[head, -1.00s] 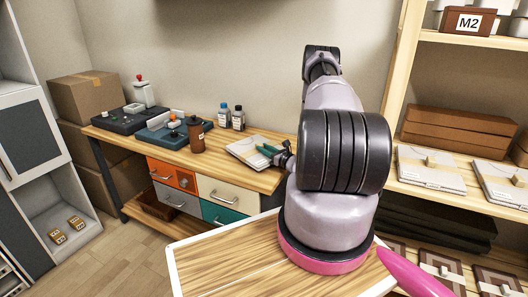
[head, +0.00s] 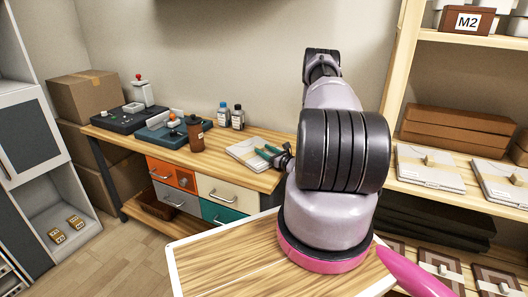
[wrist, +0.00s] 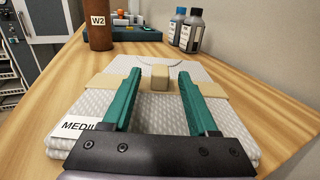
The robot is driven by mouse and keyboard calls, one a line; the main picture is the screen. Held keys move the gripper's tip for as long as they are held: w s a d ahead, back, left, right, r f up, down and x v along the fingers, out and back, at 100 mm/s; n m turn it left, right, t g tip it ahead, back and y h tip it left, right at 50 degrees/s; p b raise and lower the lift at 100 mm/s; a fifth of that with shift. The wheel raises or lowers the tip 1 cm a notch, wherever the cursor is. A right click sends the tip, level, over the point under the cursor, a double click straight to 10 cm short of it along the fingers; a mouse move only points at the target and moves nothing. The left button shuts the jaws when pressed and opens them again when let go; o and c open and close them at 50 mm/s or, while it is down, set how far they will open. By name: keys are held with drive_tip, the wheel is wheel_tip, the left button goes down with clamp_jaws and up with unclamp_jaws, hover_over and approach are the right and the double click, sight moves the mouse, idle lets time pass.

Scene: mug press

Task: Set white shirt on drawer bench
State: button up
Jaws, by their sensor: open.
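The white shirt (head: 246,152) is a folded, flat packet lying on the wooden top of the drawer bench (head: 262,181), near its right end. In the wrist view the shirt (wrist: 75,112) has a textured white surface, a tan band with a raised tan block (wrist: 160,77), and a label that starts "MEDIU". My gripper (head: 266,152) is at the shirt's right side in the head view. In the wrist view its green fingers (wrist: 159,88) are open, one on each side of the tan block, with a gap to it. Whether they touch the shirt is unclear.
A brown W2 bottle (wrist: 98,25) stands behind the shirt, with two small bottles (head: 231,116) near the wall. Two devices (head: 172,131) fill the bench's left part. Shelves (head: 460,120) with folded packets stand at right. A wooden-topped surface (head: 220,265) is in front.

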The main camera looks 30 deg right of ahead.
drive_tip(key=v, duration=1.1)
drive_tip(key=shift+s, duration=0.2)
drive_tip(key=w+a+r+n+g+y, duration=0.1)
drive_tip(key=a+r+n+g+y, duration=0.45)
drive_tip(key=r, duration=0.55)
drive_tip(key=w+a+r+n+g+y, duration=0.1)
drive_tip(key=a+r+n+g+y, duration=0.25)
drive_tip(key=a+r+n, duration=0.5)
drive_tip(key=s+a+r+n+g+h, duration=0.3)
drive_tip(key=s+a+r+n+g, duration=0.15)
drive_tip(key=s+a+r, duration=0.35)
drive_tip(key=s+a+r+n+g+h, duration=0.25)
drive_tip(key=s+r+n, duration=0.3)
drive_tip(key=r, duration=0.45)
drive_tip(key=s+d+r+n+t+h, duration=0.1)
drive_tip(key=s+r+n+t+h, duration=0.3)
drive_tip(key=s+r, duration=0.6)
drive_tip(key=shift+s+d+r+n+t+h, duration=0.25)
drive_tip(key=shift+s+t+h, duration=0.2)
drive_tip(key=shift+t+h, duration=0.65)
